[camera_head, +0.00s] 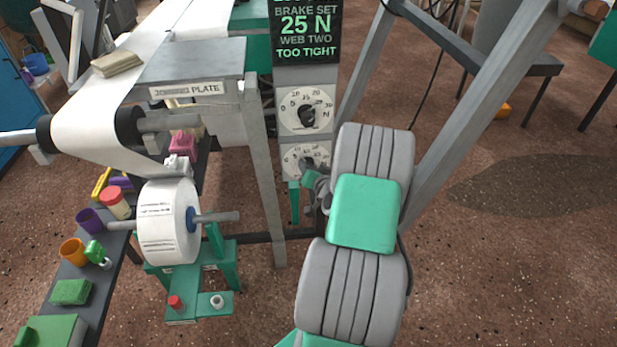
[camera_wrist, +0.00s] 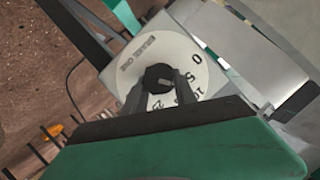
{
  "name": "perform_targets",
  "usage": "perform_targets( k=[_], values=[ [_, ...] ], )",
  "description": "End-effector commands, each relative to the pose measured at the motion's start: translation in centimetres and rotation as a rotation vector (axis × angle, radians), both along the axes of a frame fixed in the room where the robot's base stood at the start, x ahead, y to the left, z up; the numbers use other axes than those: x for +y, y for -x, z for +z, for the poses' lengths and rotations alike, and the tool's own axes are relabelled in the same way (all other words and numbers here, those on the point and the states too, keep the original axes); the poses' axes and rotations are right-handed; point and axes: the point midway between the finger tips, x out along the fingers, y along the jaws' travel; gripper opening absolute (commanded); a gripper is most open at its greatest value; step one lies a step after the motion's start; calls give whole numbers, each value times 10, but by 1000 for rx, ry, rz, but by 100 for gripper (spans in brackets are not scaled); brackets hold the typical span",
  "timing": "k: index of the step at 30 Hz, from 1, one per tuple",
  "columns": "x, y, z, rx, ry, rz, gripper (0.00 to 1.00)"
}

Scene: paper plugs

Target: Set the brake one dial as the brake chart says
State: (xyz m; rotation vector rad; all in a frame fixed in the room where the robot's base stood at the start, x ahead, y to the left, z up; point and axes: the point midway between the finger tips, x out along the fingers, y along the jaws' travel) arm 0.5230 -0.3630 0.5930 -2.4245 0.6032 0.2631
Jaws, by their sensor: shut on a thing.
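The brake one dial (camera_wrist: 185,48) is a white disc with black numbers and a black knob (camera_wrist: 158,77). In the head view it is the lower dial (camera_head: 294,158) on the grey post, partly hidden by my wrist. My gripper (camera_wrist: 161,92) is shut on the knob, one finger on each side; it also shows in the head view (camera_head: 309,168). The exact setting of the knob is hard to read. A display (camera_head: 307,28) above reads "BRAKE SET 25 N", "WEB TWO", "TOO TIGHT". I cannot make out a brake chart.
A second dial (camera_head: 305,110) is just above. A paper roll (camera_head: 168,222) with small print stands left on a green stand (camera_head: 222,262). A grey frame leg (camera_head: 262,175) is close left of the dials, a slanted bar (camera_head: 470,110) to the right. Open floor lies farther right.

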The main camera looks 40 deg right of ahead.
Motion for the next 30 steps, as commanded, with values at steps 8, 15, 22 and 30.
perform_targets(
  k=[8, 15, 22, 30],
  values=[
    [0, 1, -1, -33, -54, 1, 0],
    [0, 1, -1, -33, -53, 1, 44],
    [0, 1, 0, -33, -52, 1, 55],
    [4, 14, 6, -33, -53, -3, 55]
  ],
)
